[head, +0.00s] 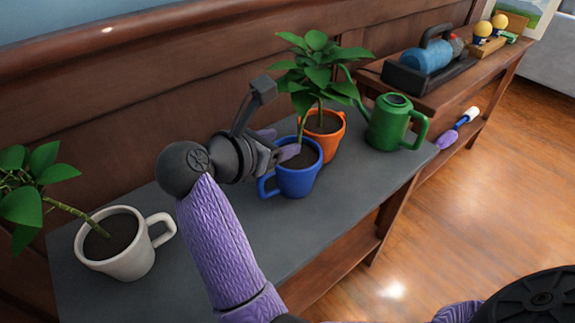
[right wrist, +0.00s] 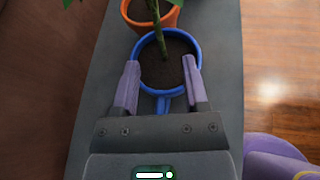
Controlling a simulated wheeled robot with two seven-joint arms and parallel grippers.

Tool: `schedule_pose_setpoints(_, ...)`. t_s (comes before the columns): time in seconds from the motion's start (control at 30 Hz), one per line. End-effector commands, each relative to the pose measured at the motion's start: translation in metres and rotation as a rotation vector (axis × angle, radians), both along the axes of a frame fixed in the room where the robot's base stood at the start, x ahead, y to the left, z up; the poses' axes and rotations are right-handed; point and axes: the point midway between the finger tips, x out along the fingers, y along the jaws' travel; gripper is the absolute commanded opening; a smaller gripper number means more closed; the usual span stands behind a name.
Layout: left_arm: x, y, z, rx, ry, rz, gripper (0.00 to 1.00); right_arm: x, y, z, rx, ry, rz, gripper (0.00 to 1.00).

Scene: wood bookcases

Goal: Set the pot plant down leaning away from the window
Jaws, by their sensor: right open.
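A blue mug (head: 296,184) with dark soil and a green plant (head: 318,75) stands upright on the grey shelf top. Its handle points left in the head view. My right gripper (head: 278,144) is open at the mug. In the right wrist view, its purple fingers (right wrist: 159,68) lie on either side of the mug (right wrist: 164,91), over its rim, with the stem (right wrist: 158,35) beyond them. I cannot tell whether they touch it. My left gripper is not in view. I cannot identify a window.
An orange pot (head: 335,140) stands right behind the blue mug, their leaves overlapping. A green watering can (head: 390,125) is to the right. A white mug (head: 133,262) holds a left-leaning plant (head: 35,185).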

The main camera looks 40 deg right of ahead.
Motion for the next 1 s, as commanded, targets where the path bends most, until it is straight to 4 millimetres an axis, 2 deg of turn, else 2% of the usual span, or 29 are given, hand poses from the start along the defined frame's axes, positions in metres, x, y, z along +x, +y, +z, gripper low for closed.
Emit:
schedule_pose_setpoints(0.23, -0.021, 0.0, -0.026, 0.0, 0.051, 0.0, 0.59, 0.011, -0.037, -0.033, -0.009, 0.007, -0.001, 0.57)
schedule_pose_setpoints(0.37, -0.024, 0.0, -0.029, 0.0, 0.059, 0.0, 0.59, 0.015, -0.053, -0.034, -0.008, 0.006, 0.0, 0.57)
schedule_pose_setpoints(0.57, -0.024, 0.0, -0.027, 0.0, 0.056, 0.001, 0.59, 0.015, -0.055, -0.031, -0.007, 0.004, 0.001, 0.57)
schedule_pose_setpoints(0.67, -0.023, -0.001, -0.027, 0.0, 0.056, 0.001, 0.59, 0.015, -0.054, -0.031, -0.007, 0.004, 0.001, 0.4)
schedule_pose_setpoints(0.8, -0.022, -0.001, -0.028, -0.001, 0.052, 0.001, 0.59, 0.015, -0.054, -0.031, -0.008, 0.005, 0.001, 0.11)
schedule_pose_setpoints(0.87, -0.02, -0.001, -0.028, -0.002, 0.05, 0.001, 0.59, 0.015, -0.054, -0.031, -0.008, 0.005, 0.001, 0.0)
schedule_pose_setpoints(1.0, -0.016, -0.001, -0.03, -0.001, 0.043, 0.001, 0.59, 0.015, -0.054, -0.031, -0.008, 0.005, 0.001, 0.0)
